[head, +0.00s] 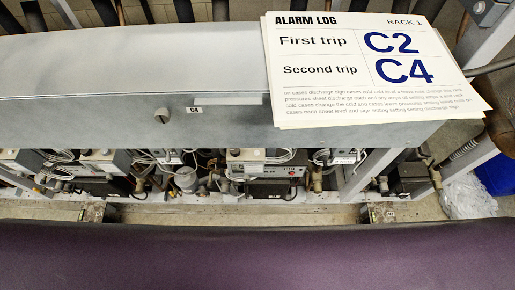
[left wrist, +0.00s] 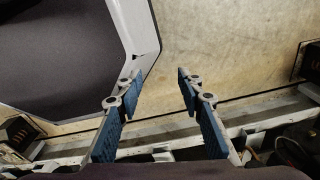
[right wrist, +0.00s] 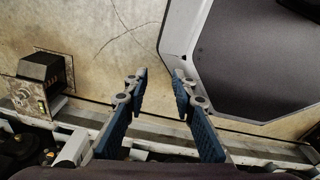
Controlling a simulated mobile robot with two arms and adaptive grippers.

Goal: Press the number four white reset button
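The long grey metal enclosure (head: 130,88) spans the upper head view. I cannot make out a white reset button or a number four on one. My left gripper (left wrist: 156,80) is open and empty in the left wrist view, above bare floor. My right gripper (right wrist: 160,78) is open and empty in the right wrist view, also above floor. Neither gripper shows in the head view.
An alarm log sheet (head: 350,111) on the enclosure lists first trip C2 and second trip C4. A black box with a red spot (head: 272,190) sits low in the rack. Clear plastic (head: 467,198) lies at right. A rack rail (left wrist: 170,130) crosses below the left fingers.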

